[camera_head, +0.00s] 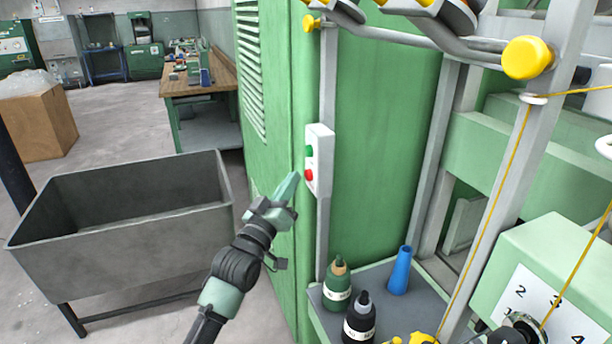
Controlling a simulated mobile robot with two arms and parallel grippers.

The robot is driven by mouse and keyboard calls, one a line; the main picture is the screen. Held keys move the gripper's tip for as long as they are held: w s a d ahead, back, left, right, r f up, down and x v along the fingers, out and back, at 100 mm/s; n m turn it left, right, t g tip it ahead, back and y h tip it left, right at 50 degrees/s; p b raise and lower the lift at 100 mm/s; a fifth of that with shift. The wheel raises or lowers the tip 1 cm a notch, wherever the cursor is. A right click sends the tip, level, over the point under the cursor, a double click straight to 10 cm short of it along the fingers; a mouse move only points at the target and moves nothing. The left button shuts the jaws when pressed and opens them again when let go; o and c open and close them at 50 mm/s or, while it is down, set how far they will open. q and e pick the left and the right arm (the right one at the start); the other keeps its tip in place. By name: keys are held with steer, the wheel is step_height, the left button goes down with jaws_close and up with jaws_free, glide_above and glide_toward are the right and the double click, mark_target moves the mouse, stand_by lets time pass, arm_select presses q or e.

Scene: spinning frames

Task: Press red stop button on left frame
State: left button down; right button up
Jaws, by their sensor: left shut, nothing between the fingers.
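The red stop button (309,175) is on a white control box (321,160), below a green button (309,151). The box is fixed to a grey upright post of the green spinning frame (385,150). My left gripper (293,178) is shut and empty. Its fingertips are just left of the red button in the picture, pointing up and right towards it. I cannot tell whether they touch it. The red button is not covered. My right gripper is not in view.
A grey metal bin (140,245) stands at the left. Below the control box, a grey shelf (405,315) holds a green bottle (338,285), a black bottle (360,318) and a blue cone (401,270). A yellow thread (490,210) runs down at the right. A wooden workbench (220,72) stands behind.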

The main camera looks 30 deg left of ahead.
arm_select(q)
steer(key=shift+w+d, duration=0.2)
steer(key=shift+w+d, duration=0.35)
steer(key=shift+w, duration=0.05)
stand_by(0.8)
steer(key=shift+s+a, duration=0.15)
steer(key=shift+s+a+p, duration=0.4)
steer(key=shift+s+a, duration=0.05)
steer(key=shift+s, duration=0.15)
steer(key=shift+s+a+p, duration=0.4)
steer(key=shift+s+a, duration=1.25)
steer(key=shift+s, duration=0.25)
